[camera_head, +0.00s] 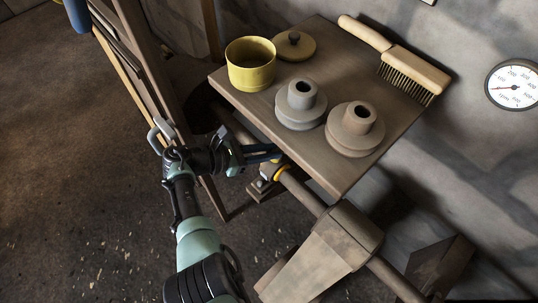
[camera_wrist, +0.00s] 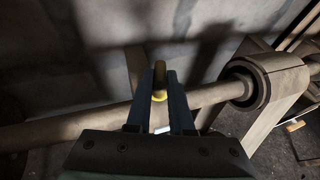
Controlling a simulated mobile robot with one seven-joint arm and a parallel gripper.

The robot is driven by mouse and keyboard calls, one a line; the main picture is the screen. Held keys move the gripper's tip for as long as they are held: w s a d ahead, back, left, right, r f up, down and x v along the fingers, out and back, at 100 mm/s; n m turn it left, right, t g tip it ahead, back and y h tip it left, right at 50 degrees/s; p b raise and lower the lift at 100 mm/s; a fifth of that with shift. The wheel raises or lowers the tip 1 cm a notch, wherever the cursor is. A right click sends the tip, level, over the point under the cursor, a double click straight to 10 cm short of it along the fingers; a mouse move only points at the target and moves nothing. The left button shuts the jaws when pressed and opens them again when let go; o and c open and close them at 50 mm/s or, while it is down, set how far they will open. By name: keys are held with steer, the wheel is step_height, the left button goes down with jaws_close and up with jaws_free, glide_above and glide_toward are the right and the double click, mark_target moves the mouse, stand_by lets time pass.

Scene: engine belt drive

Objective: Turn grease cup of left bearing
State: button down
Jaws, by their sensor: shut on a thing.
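The grease cup of the left bearing (camera_head: 279,172) is a small yellow piece in the head view, partly hidden by my fingers and the table edge. In the wrist view the yellow cup (camera_wrist: 159,96) stands between my two fingers. My gripper (camera_head: 277,154) reaches in from the left under the table edge and is shut on the cup; the fingers also show in the wrist view (camera_wrist: 160,78). The left bearing (camera_head: 262,188) is a small brown block below the cup. A long shaft (camera_head: 302,190) runs from it toward the lower right.
A wooden table (camera_head: 335,180) overhangs close beside my gripper. It carries a yellow pot (camera_head: 250,66), a lid (camera_head: 294,47), two stepped pulleys (camera_head: 300,102) (camera_head: 355,130) and a brush (camera_head: 400,62). A gauge (camera_head: 513,86) hangs on the wall.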

steer(key=shift+w+d+r, duration=0.1)
steer(key=shift+w+r, duration=0.1)
steer(key=c, duration=0.8)
jaws_free()
steer(key=shift+s+f, duration=0.1)
steer(key=p+v, duration=0.1)
steer(key=v, duration=1.2)
steer(key=shift+p, duration=0.3)
steer(key=shift+o, duration=0.3)
